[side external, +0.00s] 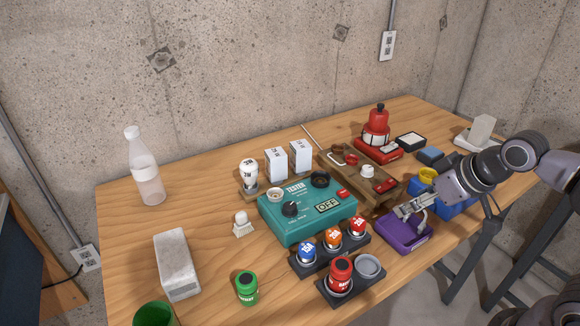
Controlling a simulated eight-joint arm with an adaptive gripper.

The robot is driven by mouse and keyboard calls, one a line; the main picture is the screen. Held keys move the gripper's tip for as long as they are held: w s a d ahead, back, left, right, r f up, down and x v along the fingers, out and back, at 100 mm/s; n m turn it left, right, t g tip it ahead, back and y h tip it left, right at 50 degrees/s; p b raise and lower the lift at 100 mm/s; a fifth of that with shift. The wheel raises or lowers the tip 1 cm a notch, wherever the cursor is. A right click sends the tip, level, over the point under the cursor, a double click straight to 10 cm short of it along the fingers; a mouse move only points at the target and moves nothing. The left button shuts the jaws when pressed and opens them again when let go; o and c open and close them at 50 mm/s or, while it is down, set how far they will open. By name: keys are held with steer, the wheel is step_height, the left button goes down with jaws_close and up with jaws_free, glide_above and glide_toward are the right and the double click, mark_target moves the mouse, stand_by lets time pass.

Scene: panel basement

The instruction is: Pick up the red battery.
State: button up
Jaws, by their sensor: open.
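A red cylinder with a dark top, which looks like the red battery (340,274), stands upright in the left cup of a black two-cup holder (352,294) near the table's front edge. The holder's right cup is grey and looks empty. A smaller red-topped cylinder (357,227) stands in a black rack behind it, beside an orange one (333,238) and a blue one (307,252). My gripper (404,211) is open, over the purple tray (405,236), to the right of and behind the red battery, apart from it. Its fingers are small and partly hard to make out.
A teal tester box (308,218) stands behind the rack. A green cylinder (247,288) stands to the left of the holder. A white bottle (147,170) and a grey block (177,264) are at left. Bare wood lies between the green cylinder and the holder.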

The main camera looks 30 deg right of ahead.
steer(key=a+r+n+g, duration=0.35)
steer(key=a+n, duration=0.45)
steer(key=a, duration=0.3)
steer(key=n+g, duration=0.3)
steer(key=n, duration=0.4)
glide_above(342, 264)
steer(key=shift+s+d+r, duration=0.15)
steer(key=shift+d+r, duration=0.2)
steer(key=shift+f, duration=2.7)
steer(key=shift+a+f, duration=0.15)
steer(key=shift+f, duration=1.2)
steer(key=shift+a+f, duration=0.15)
steer(key=shift+f, duration=1.15)
jaws_close()
